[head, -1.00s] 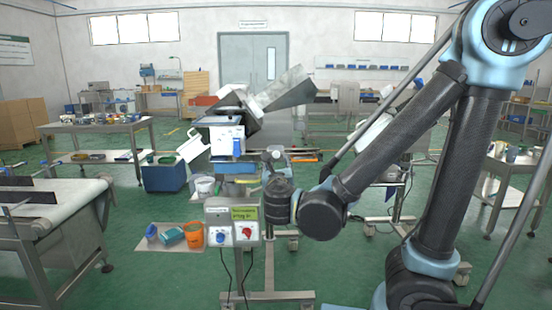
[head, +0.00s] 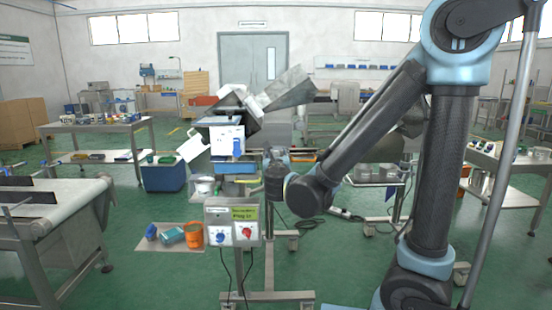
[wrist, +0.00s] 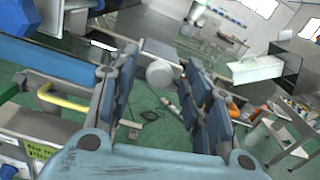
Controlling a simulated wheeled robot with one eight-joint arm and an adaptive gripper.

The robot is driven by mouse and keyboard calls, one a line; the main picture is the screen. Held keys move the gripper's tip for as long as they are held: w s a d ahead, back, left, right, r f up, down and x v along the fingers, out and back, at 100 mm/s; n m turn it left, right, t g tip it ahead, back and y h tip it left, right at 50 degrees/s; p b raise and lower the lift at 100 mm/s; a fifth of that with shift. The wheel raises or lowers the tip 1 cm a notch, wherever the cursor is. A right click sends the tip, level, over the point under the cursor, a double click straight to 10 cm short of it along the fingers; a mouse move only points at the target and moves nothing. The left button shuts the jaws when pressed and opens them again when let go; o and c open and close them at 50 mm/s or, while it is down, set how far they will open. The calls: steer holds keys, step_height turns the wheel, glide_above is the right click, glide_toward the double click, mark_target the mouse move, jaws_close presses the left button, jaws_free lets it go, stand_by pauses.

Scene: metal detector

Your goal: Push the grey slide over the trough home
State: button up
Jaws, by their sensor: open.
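In the wrist view my gripper (wrist: 160,66) is open, with one finger on each side of a light grey rounded piece (wrist: 159,75). I cannot tell whether this piece belongs to the slide, or whether a finger touches it. A blue bar (wrist: 50,60) runs in from the left toward the left finger. In the head view my gripper (head: 273,156) is small, just right of the white and blue machine (head: 226,140). A grey metal chute (head: 287,90) slopes above that machine. I cannot make out the grey slide or the trough clearly.
A control box (head: 232,222) with blue and red knobs stands in front of the machine. A yellow handle (wrist: 62,98) is left of my gripper in the wrist view. A conveyor (head: 50,205) is at the left.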

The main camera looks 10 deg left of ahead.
steer(key=shift+w, duration=0.25)
jaws_close()
steer(key=shift+x, duration=1.7)
jaws_free()
steer(key=shift+s, duration=0.1)
steer(key=v, duration=1.1)
steer(key=shift+s, duration=0.3)
